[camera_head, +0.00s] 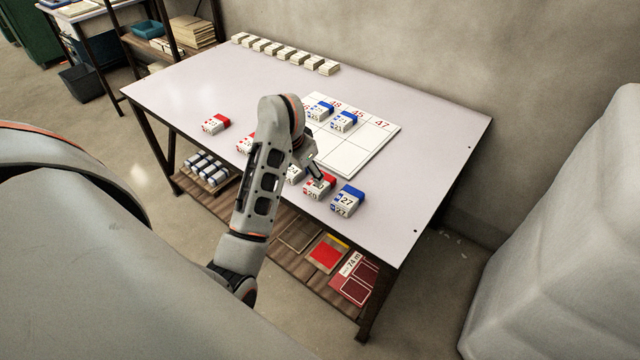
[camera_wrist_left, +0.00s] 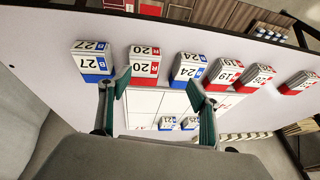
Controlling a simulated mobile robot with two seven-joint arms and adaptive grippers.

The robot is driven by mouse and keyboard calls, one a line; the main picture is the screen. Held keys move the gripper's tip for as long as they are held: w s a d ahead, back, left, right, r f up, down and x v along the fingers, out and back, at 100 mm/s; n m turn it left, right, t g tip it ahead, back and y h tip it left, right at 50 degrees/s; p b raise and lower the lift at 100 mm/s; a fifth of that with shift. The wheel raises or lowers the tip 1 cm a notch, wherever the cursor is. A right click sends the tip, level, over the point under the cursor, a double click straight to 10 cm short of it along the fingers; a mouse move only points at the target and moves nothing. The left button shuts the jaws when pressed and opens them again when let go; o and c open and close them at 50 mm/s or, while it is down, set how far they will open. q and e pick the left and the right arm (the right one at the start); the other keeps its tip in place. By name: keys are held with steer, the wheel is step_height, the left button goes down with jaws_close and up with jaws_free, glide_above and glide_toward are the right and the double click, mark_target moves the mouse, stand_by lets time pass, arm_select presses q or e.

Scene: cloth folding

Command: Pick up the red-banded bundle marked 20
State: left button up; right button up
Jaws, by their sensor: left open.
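The red-banded bundle marked 20 (camera_head: 318,190) stands near the table's front edge in the head view, partly covered by my left gripper. In the left wrist view this bundle (camera_wrist_left: 145,63) shows a white face with a red band, ahead of the fingertips and closer to the left-hand finger. My left gripper (camera_head: 315,172) is above and beside it in the head view. In the wrist view the gripper (camera_wrist_left: 158,82) is open, its two green-grey fingers wide apart with nothing gripped. Contact with the bundle cannot be told. My right gripper is not in view.
A blue-banded 27 bundle (camera_head: 347,201) stands to the right, and a blue-banded 24 bundle (camera_wrist_left: 187,68) on the other side. A red-banded bundle (camera_head: 215,123) stands farther left. A numbered sheet (camera_head: 350,152) holds blue-banded bundles. The table's right end (camera_head: 440,165) is clear.

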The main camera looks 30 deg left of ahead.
mark_target(316, 188)
arm_select(q)
steer(key=shift+w+d+r+n+h, duration=0.15)
steer(key=shift+d+r+h, duration=0.1)
steer(key=shift+d, duration=0.25)
steer(key=shift+w+d+r+n+h, duration=0.15)
steer(key=shift+d+h, duration=0.1)
steer(key=shift+d, duration=0.25)
steer(key=shift+d+f, duration=0.1)
steer(key=shift+d, duration=0.25)
steer(key=shift+w+f+h+b, duration=0.15)
steer(key=shift+w+f+b, duration=0.05)
steer(key=shift+f, duration=0.25)
steer(key=shift+w+f+h+b, duration=0.15)
steer(key=shift+w+f+b, duration=0.05)
steer(key=shift+f, duration=0.25)
steer(key=x, duration=0.3)
steer(key=b+x, duration=0.1)
steer(key=x, duration=0.1)
steer(key=shift+w+a+f, duration=0.2)
steer(key=shift+w+a, duration=0.1)
steer(key=shift+a, duration=0.05)
steer(key=shift+c, duration=0.3)
steer(key=c, duration=1.1)
